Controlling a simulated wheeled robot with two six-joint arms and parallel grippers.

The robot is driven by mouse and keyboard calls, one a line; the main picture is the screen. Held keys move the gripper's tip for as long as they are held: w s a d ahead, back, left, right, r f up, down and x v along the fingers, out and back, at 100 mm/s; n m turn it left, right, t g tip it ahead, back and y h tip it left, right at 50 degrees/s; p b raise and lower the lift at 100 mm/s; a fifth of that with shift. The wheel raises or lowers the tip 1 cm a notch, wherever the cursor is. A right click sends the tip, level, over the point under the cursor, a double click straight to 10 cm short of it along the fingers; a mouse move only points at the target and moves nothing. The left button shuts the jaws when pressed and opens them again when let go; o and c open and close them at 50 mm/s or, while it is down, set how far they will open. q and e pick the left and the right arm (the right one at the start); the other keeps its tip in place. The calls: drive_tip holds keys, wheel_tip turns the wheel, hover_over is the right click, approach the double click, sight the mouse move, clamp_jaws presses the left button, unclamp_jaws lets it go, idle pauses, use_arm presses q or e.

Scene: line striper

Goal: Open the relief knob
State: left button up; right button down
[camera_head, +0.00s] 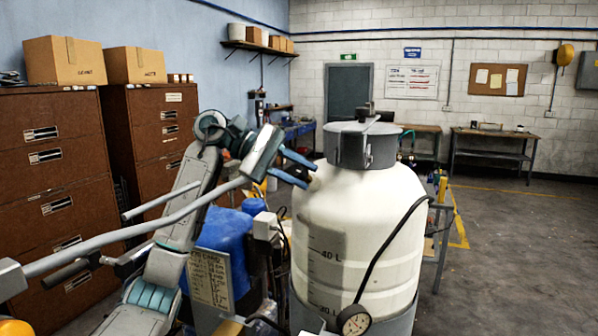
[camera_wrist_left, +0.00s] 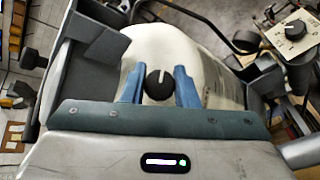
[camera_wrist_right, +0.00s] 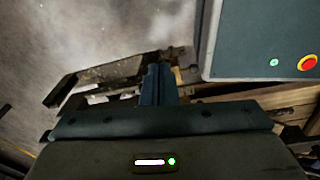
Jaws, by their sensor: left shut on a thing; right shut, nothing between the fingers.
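A black round knob with a pale pointer line (camera_wrist_left: 159,84) sits on the shoulder of the white tank (camera_head: 355,225). I take it to be the relief knob. My left gripper (camera_head: 310,175) reaches the tank's upper left side, below the grey lid collar (camera_head: 345,148). In the left wrist view its blue fingers (camera_wrist_left: 158,82) are on both sides of the knob, shut on it. In the head view the knob is hidden. My right gripper shows only in the right wrist view (camera_wrist_right: 158,70), its fingers together and empty.
A round gauge (camera_head: 354,320) hangs on a black hose at the tank's front. A handrail (camera_head: 110,238) crosses the left foreground. A panel with a red button (camera_wrist_right: 307,62) is near my right gripper. The floor at right is clear.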

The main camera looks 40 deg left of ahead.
use_arm(q)
drive_tip(key=o, duration=1)
drive_tip(key=shift+s+a, duration=0.1)
drive_tip(key=shift+a, duration=0.15)
drive_tip(key=b+v, duration=0.4)
drive_tip(key=v, duration=0.6)
drive_tip(key=shift+r, duration=0.2)
drive_tip(key=shift+a, duration=0.15)
